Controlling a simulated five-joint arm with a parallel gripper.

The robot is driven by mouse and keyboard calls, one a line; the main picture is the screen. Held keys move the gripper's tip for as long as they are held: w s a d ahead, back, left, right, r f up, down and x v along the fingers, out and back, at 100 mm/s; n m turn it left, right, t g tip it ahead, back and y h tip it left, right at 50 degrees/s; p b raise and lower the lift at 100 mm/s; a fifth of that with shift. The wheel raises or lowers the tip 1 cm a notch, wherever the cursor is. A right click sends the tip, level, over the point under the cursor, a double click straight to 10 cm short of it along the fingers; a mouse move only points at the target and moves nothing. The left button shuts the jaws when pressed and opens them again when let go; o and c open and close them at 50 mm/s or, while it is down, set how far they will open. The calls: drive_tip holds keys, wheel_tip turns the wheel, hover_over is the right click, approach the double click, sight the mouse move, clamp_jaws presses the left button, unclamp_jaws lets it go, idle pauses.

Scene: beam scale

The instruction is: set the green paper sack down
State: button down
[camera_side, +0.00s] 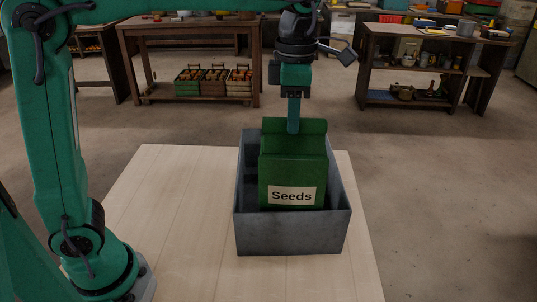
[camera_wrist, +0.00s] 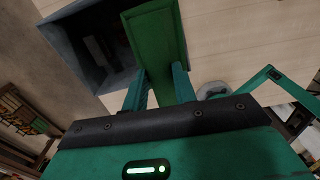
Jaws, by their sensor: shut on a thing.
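The green paper sack (camera_side: 292,160) has a white label reading "Seeds" and a folded top. It is upright in the side view, within the outline of a grey open box (camera_side: 292,236). The box's front wall hides its bottom edge, so I cannot tell whether it touches the floor of the box. My gripper (camera_side: 293,128) is above the sack, pointing down, shut on its top. In the wrist view the sack (camera_wrist: 155,38) lies between my two fingers (camera_wrist: 160,88), overlapping the dark inside of the box (camera_wrist: 60,38).
The box stands on a pale wooden table (camera_side: 170,220), with bare tabletop to its left. Behind, on the floor, are a wooden bench (camera_side: 190,28) with crates of produce (camera_side: 213,80) and a shelf (camera_side: 415,100) with pots.

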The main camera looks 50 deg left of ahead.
sight(292, 148)
drive_tip(key=shift+f, duration=1.85)
drive_tip(key=shift+f, duration=2)
drive_tip(key=c, duration=1.1)
unclamp_jaws()
drive_tip(key=shift+f, duration=0.2)
drive_tip(key=shift+r, duration=0.25)
drive_tip(key=shift+r, duration=6)
